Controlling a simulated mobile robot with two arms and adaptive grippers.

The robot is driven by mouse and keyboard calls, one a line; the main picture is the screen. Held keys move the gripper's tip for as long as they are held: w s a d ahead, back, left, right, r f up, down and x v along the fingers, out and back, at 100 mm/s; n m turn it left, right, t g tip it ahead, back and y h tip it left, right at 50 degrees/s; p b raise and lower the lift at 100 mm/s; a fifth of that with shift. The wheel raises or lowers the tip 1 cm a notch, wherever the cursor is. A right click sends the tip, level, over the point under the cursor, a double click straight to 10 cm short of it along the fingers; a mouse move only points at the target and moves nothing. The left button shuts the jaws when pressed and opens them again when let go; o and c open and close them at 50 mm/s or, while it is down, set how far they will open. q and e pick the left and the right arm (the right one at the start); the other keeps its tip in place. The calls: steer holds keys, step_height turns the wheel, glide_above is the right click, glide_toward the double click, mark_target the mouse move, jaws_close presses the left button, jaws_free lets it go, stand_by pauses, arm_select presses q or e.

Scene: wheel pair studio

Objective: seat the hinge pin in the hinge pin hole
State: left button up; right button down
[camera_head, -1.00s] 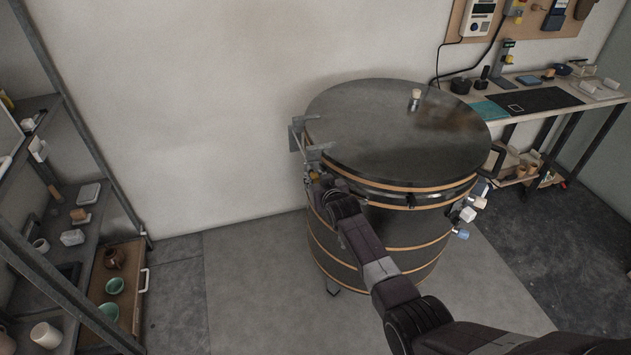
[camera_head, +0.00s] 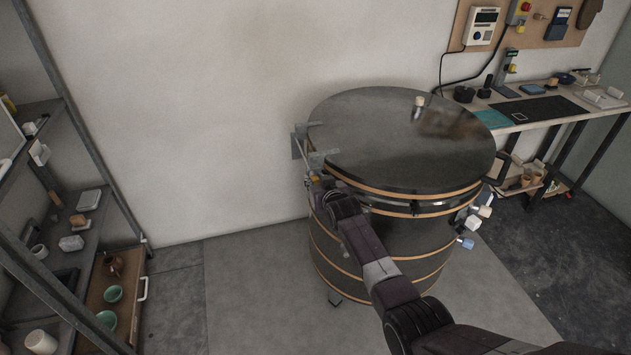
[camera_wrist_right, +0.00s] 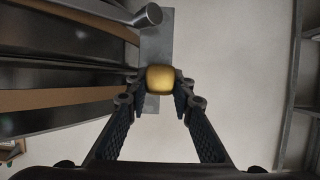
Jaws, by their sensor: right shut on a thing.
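The hinge pin shows as a yellow-gold knob (camera_wrist_right: 160,80) between my fingertips in the right wrist view; its shaft is hidden. My right gripper (camera_head: 316,182) is beside the left side of the round kiln (camera_head: 375,130), just below the lid's hinge bracket (camera_head: 318,158). In the wrist view, my right gripper (camera_wrist_right: 160,90) is shut on the pin's knob. A grey metal hinge plate (camera_wrist_right: 156,45) lies behind the knob. The hinge pin hole cannot be made out, and I cannot tell whether the pin is in it. My left gripper is not in view.
The kiln lid is down, with a small pale plug (camera_head: 419,101) on top. A metal shelf (camera_head: 95,200) with pottery stands at the left. A workbench (camera_head: 500,112) stands at the back right. The floor (camera_head: 250,290) left of the kiln is clear.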

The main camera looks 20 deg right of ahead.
steer(key=c, duration=1.6)
jaws_free()
steer(key=v, duration=1.2)
steer(key=shift+f, duration=0.1)
